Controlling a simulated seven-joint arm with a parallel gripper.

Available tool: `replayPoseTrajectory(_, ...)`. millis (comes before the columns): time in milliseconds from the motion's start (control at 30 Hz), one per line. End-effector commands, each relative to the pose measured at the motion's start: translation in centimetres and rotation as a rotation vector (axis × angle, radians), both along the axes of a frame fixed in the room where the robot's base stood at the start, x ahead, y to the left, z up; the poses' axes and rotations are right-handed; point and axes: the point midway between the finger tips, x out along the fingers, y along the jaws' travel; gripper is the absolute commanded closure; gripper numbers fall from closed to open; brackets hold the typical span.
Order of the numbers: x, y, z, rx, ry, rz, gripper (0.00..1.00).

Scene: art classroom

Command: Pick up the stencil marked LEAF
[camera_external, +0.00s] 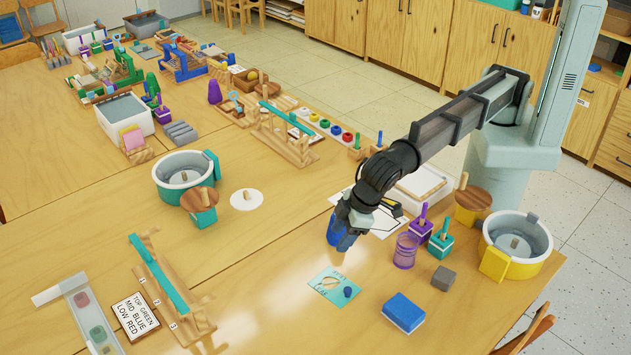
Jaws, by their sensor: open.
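A flat teal stencil (322,291) lies on the table in the lower middle. It has a pale leaf-like cutout and faint lettering too small to read with certainty. A small dark blue knob (348,291) stands at its right side. The gap between the fingers is hard to see from this angle.
A blue sponge-like block (404,313), a grey cube (443,278) and a purple mesh cup (405,251) are to the right. A wooden rack with a teal bar (160,275) and a lettered sign (136,315) are to the left. Bare table surrounds the stencil.

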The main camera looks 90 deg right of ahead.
Motion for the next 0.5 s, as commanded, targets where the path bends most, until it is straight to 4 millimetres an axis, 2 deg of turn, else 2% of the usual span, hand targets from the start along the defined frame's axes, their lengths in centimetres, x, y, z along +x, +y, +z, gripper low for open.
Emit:
replayPoseTrajectory(33, -1.9, 1.7, 0.0, 0.006, -0.006, -0.021, 0.48)
replayPoseTrajectory(100, -3.9, 3.2, 0.0, 0.018, -0.014, -0.058, 0.48)
replayPoseTrajectory(233, -6.8, 5.2, 0.0, 0.034, -0.026, -0.11, 0.48)
replayPoseTrajectory(367, -8.2, 6.2, 0.0, 0.042, -0.034, -0.138, 0.48)
replayPoseTrajectory(500, -8.3, 6.4, -0.5, 0.045, -0.035, -0.147, 0.48)
